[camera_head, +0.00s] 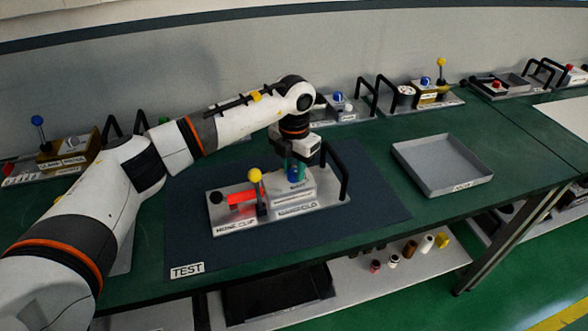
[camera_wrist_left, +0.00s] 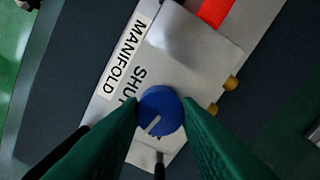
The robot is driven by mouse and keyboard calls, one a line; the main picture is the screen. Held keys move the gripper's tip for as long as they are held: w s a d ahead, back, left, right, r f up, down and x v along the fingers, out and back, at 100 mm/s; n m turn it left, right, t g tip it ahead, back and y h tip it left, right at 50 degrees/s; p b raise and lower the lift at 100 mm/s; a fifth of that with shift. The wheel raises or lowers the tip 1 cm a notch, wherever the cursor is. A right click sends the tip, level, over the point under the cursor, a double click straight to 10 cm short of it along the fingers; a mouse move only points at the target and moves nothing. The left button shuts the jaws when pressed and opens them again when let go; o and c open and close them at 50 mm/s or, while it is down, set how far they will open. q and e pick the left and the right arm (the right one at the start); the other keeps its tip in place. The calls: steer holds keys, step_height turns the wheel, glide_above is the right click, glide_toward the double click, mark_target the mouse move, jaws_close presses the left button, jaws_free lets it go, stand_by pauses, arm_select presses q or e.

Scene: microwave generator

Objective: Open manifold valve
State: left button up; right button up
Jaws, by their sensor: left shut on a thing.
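The manifold unit (camera_head: 318,201) sits on the dark mat labelled TEST. It carries a blue round valve knob (camera_head: 294,174), a yellow-topped lever (camera_head: 255,176), a red block (camera_head: 243,197) and a black handle. My left gripper (camera_head: 296,160) reaches down over the unit from above. In the left wrist view its green fingers are shut on the blue knob (camera_wrist_left: 160,111), one on each side. A pale line on the knob points to the lower left. The labels MANIFOLD and a partly hidden SHUT show beside it. My right gripper is not in view.
An empty grey tray (camera_head: 441,164) lies right of the mat (camera_head: 381,213) on the green bench. Other units with levers and handles stand along the back (camera_head: 431,98) and at the left (camera_head: 68,152). Small cylinders (camera_head: 410,248) stand on a lower shelf.

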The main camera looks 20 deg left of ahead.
mark_target(294, 172)
arm_select(q)
steer(key=shift+n, duration=0.7)
steer(key=o, duration=1)
steer(key=shift+r, duration=0.1)
step_height(294, 172, up, 12)
steer(key=b, duration=0.3)
